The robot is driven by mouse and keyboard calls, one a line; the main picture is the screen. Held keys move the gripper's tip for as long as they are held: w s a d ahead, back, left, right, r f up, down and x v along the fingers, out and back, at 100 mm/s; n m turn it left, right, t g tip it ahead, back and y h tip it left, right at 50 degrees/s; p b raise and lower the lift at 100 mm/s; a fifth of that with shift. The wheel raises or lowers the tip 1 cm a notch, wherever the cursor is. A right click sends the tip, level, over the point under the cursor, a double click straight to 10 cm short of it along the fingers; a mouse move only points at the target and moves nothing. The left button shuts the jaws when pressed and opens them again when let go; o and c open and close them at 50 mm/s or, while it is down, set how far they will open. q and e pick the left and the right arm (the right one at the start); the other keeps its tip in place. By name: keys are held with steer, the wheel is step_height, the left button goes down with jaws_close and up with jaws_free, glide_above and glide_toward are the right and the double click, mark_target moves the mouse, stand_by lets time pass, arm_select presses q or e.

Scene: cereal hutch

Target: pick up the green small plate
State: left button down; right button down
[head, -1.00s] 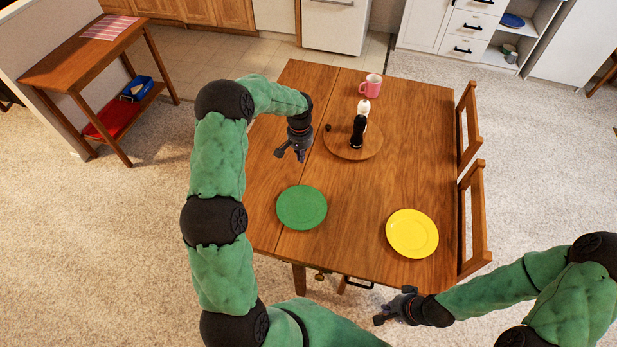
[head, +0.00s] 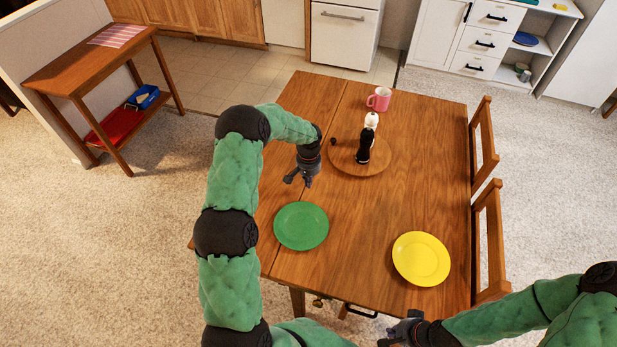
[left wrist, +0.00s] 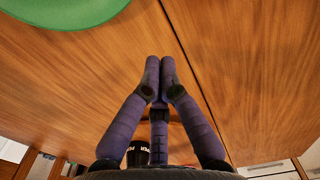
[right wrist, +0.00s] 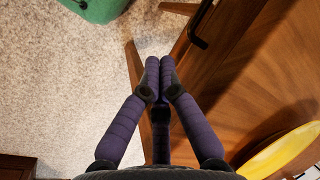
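The green small plate (head: 301,226) lies flat near the front left of the wooden table, and part of it shows at the top left of the left wrist view (left wrist: 65,10). My left gripper (head: 297,181) hangs above the table just behind the plate, apart from it. In the left wrist view its fingers (left wrist: 160,75) are together with nothing between them. My right gripper (head: 388,341) is low at the table's front edge, partly cut off by the frame. In the right wrist view its fingers (right wrist: 160,75) are also together and empty.
A yellow plate (head: 421,259) lies to the right on the table (head: 350,230). Behind, a round wooden board (head: 343,160) holds black and white shakers (head: 366,143), with a pink mug (head: 379,99) beyond. Chairs (head: 490,235) stand at the right edge.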

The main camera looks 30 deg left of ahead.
mark_target(305, 201)
arm_select(q)
steer(key=f, duration=0.4)
steer(key=shift+s+b, duration=0.2)
steer(key=shift+b, duration=0.15)
steer(key=s, duration=0.2)
steer(key=shift+s+d+r, duration=0.15)
steer(key=shift+s+d, duration=0.35)
steer(key=shift+s, duration=0.3)
